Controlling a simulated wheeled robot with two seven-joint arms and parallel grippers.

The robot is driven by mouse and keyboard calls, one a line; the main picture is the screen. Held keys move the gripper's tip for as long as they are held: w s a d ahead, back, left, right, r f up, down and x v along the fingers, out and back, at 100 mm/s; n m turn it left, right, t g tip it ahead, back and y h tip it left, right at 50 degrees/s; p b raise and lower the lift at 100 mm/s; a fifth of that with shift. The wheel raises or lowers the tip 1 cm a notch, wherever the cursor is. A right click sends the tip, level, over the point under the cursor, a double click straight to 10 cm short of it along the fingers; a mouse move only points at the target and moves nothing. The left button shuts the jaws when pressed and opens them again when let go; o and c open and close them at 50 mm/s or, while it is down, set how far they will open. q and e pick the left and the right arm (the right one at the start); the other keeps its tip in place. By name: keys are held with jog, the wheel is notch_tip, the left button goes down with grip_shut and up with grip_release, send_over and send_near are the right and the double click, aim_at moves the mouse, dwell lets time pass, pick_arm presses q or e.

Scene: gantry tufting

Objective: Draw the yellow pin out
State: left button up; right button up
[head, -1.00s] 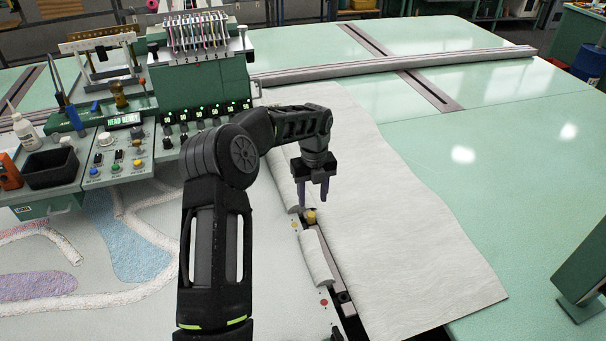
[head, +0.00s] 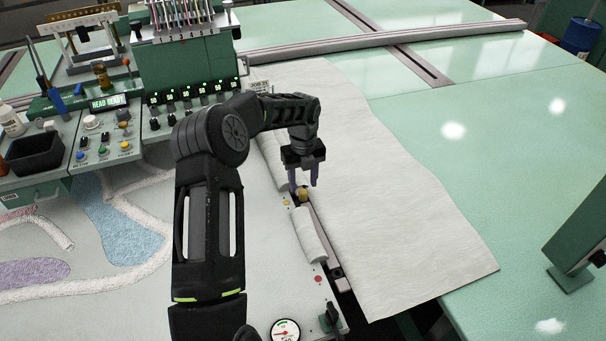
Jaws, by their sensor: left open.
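The yellow pin (head: 303,194) stands in the dark rail (head: 321,238) along the edge of the white cloth. Only its knob-like top shows. My left gripper (head: 303,184) is open, fingers pointing down, just above the pin, with the fingertips near either side of its top. I cannot tell whether they touch it. My right gripper is not in view.
White rolls (head: 311,235) lie along the rail on both sides of the pin. The control panel (head: 104,150) and green tufting head (head: 190,70) stand at the left. A dial gauge (head: 285,330) sits at the front.

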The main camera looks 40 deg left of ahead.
aim_at(303, 191)
pick_arm(q)
jog(key=shift+f+b, duration=1.2)
jog(key=shift+f, duration=1.05)
grip_shut()
dwell(0.7)
jog(key=c, duration=0.7)
grip_release()
grip_shut()
